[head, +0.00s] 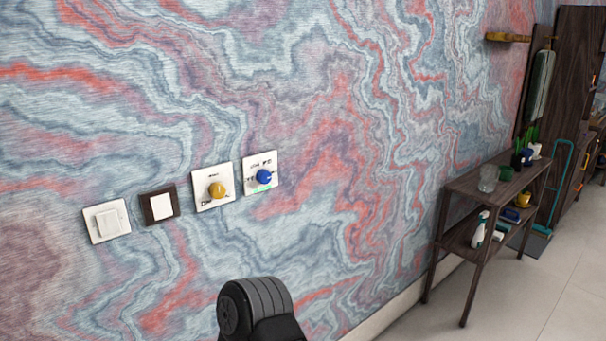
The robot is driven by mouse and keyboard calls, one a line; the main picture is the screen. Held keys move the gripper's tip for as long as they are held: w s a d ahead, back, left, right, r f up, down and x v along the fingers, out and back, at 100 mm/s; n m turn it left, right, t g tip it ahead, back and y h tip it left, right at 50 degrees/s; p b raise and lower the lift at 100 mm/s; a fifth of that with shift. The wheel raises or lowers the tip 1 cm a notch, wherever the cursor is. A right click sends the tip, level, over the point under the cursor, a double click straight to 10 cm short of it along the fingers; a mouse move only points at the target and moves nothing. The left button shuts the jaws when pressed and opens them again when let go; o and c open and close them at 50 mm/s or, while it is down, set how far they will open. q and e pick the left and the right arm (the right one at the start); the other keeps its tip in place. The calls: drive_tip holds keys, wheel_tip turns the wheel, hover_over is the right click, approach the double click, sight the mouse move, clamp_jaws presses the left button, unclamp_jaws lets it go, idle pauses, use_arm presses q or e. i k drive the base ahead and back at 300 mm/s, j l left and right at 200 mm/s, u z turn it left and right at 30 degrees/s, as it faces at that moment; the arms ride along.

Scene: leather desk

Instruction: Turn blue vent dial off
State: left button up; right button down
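The blue vent dial (264,176) is a round knob on a white square plate (253,163) on the wall, the rightmost of a row of wall plates. Small dark marks surround the knob, too small to read. A green strip shows at the lower edge of the plate. Neither gripper shows in the head view. A dark ribbed part of my own arm stands at the bottom centre, below the plates and apart from the dial.
Left of the blue dial are a yellow dial (217,190) on a white plate, a white switch in a dark frame (160,206) and a white switch (107,220). A dark wooden shelf (480,186) with bottles and cups stands at the right. The wall around the dial is clear.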

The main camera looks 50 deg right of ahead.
sight(263, 176)
drive_tip(key=z, duration=1.4)
